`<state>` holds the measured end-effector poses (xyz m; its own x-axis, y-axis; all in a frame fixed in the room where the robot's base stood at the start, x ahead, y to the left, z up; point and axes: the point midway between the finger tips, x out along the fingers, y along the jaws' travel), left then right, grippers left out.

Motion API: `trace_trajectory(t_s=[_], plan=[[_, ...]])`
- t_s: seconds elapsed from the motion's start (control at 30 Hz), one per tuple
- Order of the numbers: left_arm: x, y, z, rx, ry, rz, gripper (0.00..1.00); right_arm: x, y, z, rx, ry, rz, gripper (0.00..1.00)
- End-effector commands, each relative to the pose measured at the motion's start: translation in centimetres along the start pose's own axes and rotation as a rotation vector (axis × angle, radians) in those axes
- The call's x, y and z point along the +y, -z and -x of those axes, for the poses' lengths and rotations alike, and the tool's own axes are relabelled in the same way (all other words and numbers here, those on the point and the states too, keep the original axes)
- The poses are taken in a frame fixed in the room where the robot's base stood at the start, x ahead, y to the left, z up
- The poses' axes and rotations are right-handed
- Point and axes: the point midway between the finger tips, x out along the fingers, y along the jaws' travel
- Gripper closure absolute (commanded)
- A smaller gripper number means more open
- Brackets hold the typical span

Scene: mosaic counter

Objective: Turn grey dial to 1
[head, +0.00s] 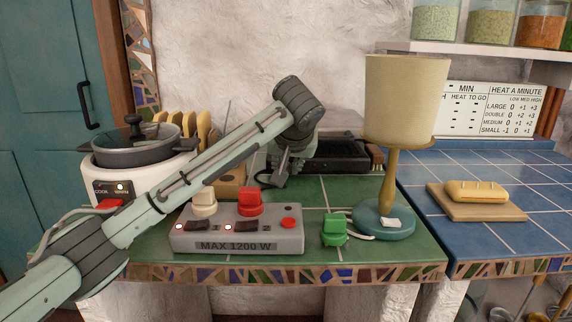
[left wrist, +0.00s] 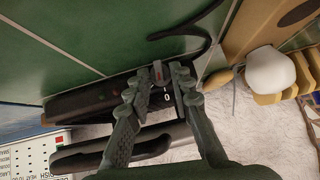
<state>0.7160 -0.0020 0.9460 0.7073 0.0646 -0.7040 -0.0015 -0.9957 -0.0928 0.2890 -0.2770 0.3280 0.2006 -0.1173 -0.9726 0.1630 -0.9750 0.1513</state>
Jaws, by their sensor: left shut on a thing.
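A black grill-like appliance (head: 338,155) stands at the back of the green-tiled counter. It also shows in the left wrist view (left wrist: 82,101), with a white 0 mark on its dark face. The small grey dial (left wrist: 158,71) is between the fingertips of my left gripper (left wrist: 161,78) in the left wrist view. My left gripper (head: 275,178) is shut on the dial, at the left end of the appliance in the head view. The dial is hidden in the head view, and its exact setting is hard to read. My right gripper is not in view.
A grey power strip (head: 238,240) with plugs lies in front. A white cooker (head: 112,168) stands at left and a lamp (head: 405,100) at right. A green plug (head: 334,230) lies near the front edge. A chart (head: 490,110) stands against the wall.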

Motion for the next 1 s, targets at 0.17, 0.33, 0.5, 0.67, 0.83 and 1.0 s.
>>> trace_trajectory(t_s=[0.17,0.33,0.5,0.67,0.83,1.0], plan=[[0.61,-0.04,0.0,0.0,0.156,-0.155,1.0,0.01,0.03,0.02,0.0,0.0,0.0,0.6],[0.53,-0.01,0.0,-0.001,0.201,-0.199,1.0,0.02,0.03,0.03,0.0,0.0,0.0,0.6],[0.51,-0.01,0.0,0.0,0.199,-0.198,1.0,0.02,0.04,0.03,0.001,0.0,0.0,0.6],[0.51,-0.01,0.0,0.0,0.199,-0.197,0.62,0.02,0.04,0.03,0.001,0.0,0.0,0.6],[0.51,-0.02,-0.01,0.0,0.198,-0.196,0.57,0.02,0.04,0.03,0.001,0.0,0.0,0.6],[0.55,-0.02,0.11,0.0,0.198,-0.196,0.57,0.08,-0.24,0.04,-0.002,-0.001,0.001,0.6]])
